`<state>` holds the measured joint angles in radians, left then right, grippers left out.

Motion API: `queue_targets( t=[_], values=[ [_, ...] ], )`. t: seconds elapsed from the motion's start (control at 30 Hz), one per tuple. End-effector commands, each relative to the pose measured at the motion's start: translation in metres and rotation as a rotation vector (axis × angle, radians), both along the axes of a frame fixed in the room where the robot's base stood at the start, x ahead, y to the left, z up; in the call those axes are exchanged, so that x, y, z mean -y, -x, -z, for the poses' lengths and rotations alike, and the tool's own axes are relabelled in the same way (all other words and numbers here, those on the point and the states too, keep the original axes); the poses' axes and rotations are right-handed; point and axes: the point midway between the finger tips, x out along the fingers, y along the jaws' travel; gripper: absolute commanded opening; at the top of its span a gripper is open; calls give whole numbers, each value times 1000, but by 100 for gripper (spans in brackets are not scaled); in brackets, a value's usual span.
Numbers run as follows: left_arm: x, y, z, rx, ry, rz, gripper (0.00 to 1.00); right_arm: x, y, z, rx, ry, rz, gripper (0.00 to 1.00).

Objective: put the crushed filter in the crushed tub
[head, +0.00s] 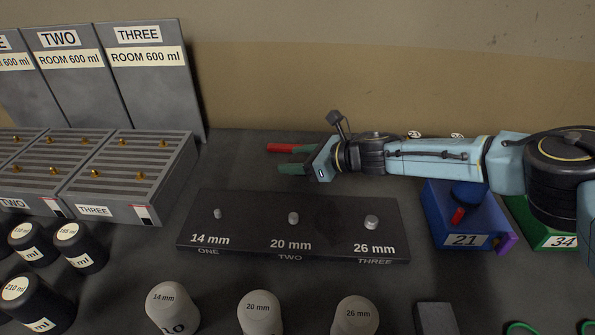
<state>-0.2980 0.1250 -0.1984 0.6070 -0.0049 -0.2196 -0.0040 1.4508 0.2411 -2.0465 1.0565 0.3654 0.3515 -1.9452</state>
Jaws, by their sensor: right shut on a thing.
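My right gripper (291,158) reaches in from the right along the back of the table, behind the black plate. A red piece and a dark green piece show at its tip. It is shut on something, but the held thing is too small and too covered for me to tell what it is. I cannot make out a crushed filter. No tub marked as crushed shows. A blue bin (462,241) numbered 21 and a green bin (560,240) numbered 34 stand at the right, partly under my right arm. My left gripper is not in view.
A black plate (230,244) with three pegs marked 14, 20 and 26 mm lies mid-table. Pale cylinders (262,312) stand in front. Grey slotted racks (135,212), upright ROOM 600 ml panels (158,95) and black weights (82,250) fill the left. A dark block (436,318) lies front right.

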Motion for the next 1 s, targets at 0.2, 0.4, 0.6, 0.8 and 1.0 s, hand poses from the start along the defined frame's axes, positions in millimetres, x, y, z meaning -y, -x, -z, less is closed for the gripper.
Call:
queue_targets(
  t=[0.2, 0.4, 0.6, 0.8, 1.0],
  values=[
    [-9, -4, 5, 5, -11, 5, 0, 0, 0, 25, -1, 0, 0, 26],
    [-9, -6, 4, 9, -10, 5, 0, 0, 0, 24, 0, 0, 0, 26],
    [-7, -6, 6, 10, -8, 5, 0, 0, 0, 28, -1, 2, -1, 61],
    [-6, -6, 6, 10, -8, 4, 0, 0, 0, 28, -1, 2, -1, 77],
    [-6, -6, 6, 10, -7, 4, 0, 0, 0, 27, -1, 1, -1, 77]
  ],
)
